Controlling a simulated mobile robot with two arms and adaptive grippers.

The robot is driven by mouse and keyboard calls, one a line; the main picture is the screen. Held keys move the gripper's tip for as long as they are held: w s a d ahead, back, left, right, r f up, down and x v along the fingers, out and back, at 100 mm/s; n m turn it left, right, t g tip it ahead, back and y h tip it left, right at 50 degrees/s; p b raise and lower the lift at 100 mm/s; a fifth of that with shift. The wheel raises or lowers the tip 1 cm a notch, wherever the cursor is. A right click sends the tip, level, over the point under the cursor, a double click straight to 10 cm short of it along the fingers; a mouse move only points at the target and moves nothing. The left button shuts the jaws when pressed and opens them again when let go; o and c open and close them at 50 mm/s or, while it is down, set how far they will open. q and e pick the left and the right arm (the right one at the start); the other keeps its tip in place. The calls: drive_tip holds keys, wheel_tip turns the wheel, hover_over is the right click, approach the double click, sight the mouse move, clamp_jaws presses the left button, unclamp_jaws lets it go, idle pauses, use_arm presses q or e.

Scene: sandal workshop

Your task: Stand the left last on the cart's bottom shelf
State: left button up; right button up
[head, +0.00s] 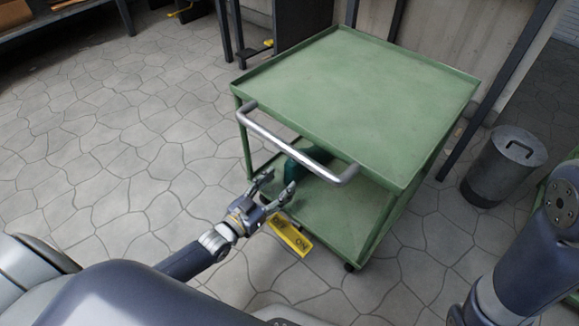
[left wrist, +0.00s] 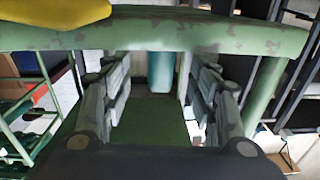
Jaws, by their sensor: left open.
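The green cart (head: 360,95) stands ahead with an empty top. Its bottom shelf (head: 335,222) shows below the handle. A dark teal piece (head: 306,166), which looks like the last, is on that shelf toward the left, partly hidden by the cart's handle and top. In the left wrist view the teal piece (left wrist: 160,72) is centred beyond the fingers, cut off by a green rail; its full pose is hard to tell. My left gripper (head: 277,184) is open and empty at the shelf's near side, apart from the teal piece. My right gripper is outside the view.
The metal handle (head: 290,143) spans the cart's near side above my left gripper. A yellow tag (head: 290,235) is at the shelf's near edge. A grey lidded bin (head: 503,165) stands right of the cart. The paved floor on the left is clear.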

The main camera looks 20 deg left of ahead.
use_arm(q)
drive_tip(key=p+v, duration=0.1)
drive_tip(key=v, duration=0.2)
drive_tip(key=shift+s, duration=0.1)
drive_tip(key=shift+f, duration=0.1)
idle(0.4)
